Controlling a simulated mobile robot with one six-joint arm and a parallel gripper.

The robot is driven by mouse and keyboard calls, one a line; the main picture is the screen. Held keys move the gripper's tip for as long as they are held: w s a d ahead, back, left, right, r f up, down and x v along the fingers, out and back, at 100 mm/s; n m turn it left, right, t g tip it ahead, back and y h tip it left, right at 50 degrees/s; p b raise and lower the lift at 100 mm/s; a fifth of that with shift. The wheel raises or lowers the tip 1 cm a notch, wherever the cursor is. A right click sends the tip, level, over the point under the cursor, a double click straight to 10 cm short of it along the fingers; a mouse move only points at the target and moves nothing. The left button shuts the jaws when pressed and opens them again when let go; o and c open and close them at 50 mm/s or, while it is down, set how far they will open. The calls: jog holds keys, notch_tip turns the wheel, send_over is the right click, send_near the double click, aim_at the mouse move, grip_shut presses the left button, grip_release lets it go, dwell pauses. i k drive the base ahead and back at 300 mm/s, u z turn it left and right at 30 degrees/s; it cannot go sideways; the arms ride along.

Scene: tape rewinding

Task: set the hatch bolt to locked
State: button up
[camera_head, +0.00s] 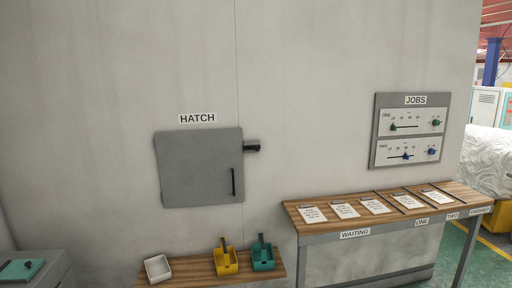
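The grey square hatch door (198,166) is on the wall under a white HATCH label (197,118). It looks shut, with a dark vertical handle (233,182) near its right edge. A small dark bolt (252,149) sticks out to the right of the door's upper right edge. It is too small to tell whether the bolt is locked. My gripper is not in view.
Below the hatch, a wooden shelf (207,281) bears a white tray (158,268), a yellow bin (226,260) and a teal bin (263,256). At right stand a bench (300,226) with several cards and a JOBS panel (408,131). The wall around the hatch is clear.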

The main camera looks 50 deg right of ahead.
aim_at(257, 148)
jog(key=i, duration=0.95)
jog(key=z, duration=0.05)
